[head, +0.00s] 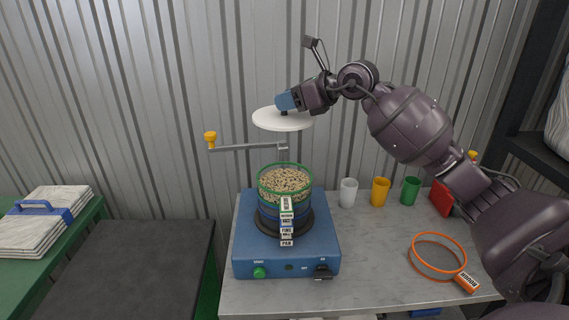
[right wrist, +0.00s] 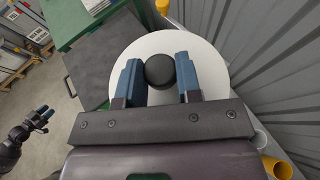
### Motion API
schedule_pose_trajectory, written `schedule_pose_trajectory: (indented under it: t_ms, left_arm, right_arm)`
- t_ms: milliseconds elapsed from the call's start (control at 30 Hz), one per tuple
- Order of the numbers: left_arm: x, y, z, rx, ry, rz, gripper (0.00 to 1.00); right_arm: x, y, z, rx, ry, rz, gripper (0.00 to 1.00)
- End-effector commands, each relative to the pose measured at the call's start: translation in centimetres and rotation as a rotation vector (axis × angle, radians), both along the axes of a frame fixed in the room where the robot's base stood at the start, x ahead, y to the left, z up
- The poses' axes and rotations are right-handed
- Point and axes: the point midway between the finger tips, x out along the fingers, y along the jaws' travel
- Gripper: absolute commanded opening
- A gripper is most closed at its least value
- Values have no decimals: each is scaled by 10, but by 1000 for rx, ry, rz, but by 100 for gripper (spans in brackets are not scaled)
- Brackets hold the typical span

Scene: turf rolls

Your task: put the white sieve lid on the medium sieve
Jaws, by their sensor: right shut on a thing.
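The white sieve lid (head: 283,120) is a flat disc with a black knob (right wrist: 160,70). My right gripper (head: 286,104) is shut on that knob and holds the lid roughly level, in the air above the sieve stack. The top sieve (head: 262,192) has a green rim, is full of pale grains, and stands upright on blue rings on the shaker; I take it for the medium sieve, though its tag is too small to read surely. The lid is well apart from it. My left gripper (right wrist: 42,118) shows small in the right wrist view; its jaws are unclear.
A grey bar with a yellow knob (head: 210,139) reaches between lid and stack, seemingly behind. The blue shaker (head: 249,245) stands on the grey table (head: 375,250). White, yellow and green cups (head: 410,190) and an orange sieve ring (head: 416,262) are to the right.

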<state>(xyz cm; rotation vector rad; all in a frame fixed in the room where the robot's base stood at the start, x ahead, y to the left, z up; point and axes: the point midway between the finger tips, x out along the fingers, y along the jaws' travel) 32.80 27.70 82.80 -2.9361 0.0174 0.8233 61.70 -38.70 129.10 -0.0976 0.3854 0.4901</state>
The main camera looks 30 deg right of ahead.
Motion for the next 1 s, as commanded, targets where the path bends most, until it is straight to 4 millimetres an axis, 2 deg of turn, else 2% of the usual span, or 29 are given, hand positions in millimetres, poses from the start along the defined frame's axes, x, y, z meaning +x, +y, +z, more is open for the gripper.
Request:
schedule_pose_trajectory:
  t_ms: [100, 400, 533, 833, 1000]
  left_arm:
    - [0, 0, 4, 0, -1, 0, 43]
    - [1, 0, 9, 0, -2, 0, 43]
    - [0, 0, 10, 0, -2, 0, 43]
    - [0, 0, 11, 0, -2, 0, 43]
    - [0, 0, 12, -1, -2, 0, 43]
  right_arm:
    - [0, 0, -27, 3, 3, -1, 6]
    - [0, 0, -90, 3, 2, -2, 6]
    - [0, 0, -109, 3, 0, -1, 6]
    - [0, 0, -128, 2, 1, 0, 6]
    - [0, 0, -151, 3, 2, 0, 6]
